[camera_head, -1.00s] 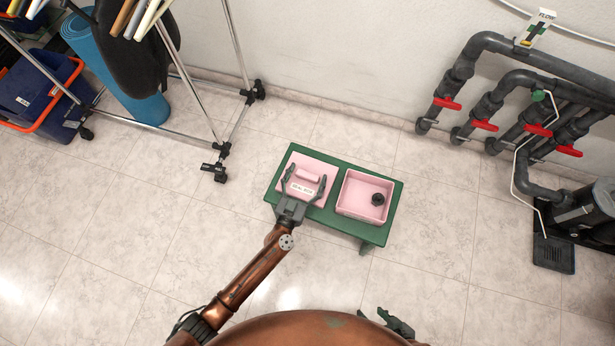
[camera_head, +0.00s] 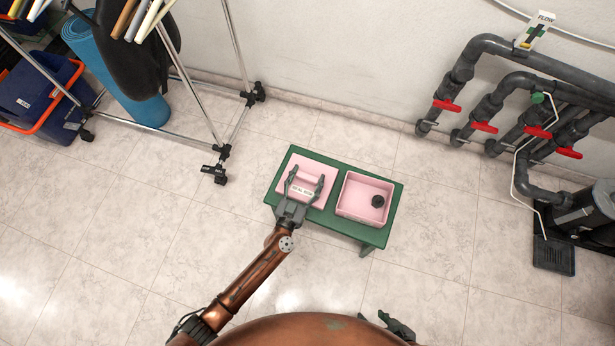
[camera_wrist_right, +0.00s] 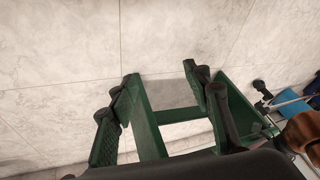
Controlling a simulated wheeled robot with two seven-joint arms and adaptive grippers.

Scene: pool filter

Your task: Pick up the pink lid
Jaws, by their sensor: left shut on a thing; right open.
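The pink lid (camera_head: 318,169) lies flat on the left half of a small green bench (camera_head: 342,158), with a raised handle (camera_head: 308,179) and a white label on it. My left gripper (camera_head: 306,178) is over the lid, its two fingers on either side of the handle and shut on it. The lid appears to rest on the bench still; any small gap below it cannot be seen. My right gripper (camera_head: 400,325) is partly hidden at the bottom edge of the head view. In the right wrist view its fingers (camera_wrist_right: 163,100) are spread apart with nothing held between them.
A pink open box (camera_head: 352,198) with a small black round part (camera_head: 377,201) inside stands on the bench's right half. Grey pipes with red valve handles (camera_head: 484,126) are at the right. A metal rack (camera_head: 221,150) stands at the left.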

